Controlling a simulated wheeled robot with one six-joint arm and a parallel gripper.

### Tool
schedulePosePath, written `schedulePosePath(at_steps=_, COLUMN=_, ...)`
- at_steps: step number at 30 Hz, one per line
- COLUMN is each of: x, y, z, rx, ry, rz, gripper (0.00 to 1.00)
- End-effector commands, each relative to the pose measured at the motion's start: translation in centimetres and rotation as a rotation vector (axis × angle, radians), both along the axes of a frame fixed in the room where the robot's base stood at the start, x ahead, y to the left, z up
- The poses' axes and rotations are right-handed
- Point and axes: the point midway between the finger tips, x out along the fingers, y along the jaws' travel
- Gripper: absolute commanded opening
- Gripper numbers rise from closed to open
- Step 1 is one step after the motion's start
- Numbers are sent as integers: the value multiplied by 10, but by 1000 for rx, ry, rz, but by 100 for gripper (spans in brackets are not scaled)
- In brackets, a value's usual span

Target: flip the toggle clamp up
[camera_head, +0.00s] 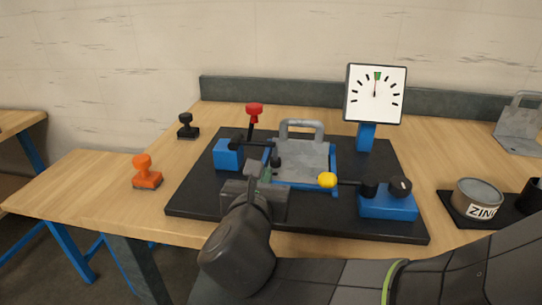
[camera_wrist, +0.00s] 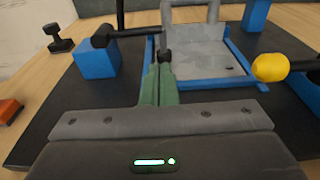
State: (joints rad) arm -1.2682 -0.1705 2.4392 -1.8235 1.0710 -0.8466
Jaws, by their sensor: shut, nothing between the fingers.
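The toggle clamp has a blue block (camera_head: 229,154), a black arm reaching right over the grey plate, and a black handle standing up with a red knob (camera_head: 254,109). In the wrist view, its blue block (camera_wrist: 97,61) and black arm (camera_wrist: 135,33) show at upper left; the red knob is out of frame. A black spindle (camera_wrist: 165,54) hangs from the arm's right end over the plate's left edge. My gripper (camera_head: 264,172) is shut and empty, in front of the spindle. Its green fingers also show in the wrist view (camera_wrist: 159,75), tips close to the spindle; contact cannot be told.
The grey plate (camera_head: 306,158) with a handle sits in a blue frame on a black board (camera_head: 198,193). A yellow-knobbed lever (camera_head: 327,180) and blue base (camera_head: 388,205) lie right. A dial gauge (camera_head: 375,95) stands behind. Orange (camera_head: 147,173) and black (camera_head: 187,126) stamps stand left.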

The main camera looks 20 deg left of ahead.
Motion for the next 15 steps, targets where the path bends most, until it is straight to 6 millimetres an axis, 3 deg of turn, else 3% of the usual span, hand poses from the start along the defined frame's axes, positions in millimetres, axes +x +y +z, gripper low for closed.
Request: schedulePosePath(at_steps=15, x=30, y=6, z=-6, rx=1, ry=-1, rz=-5, gripper=0)
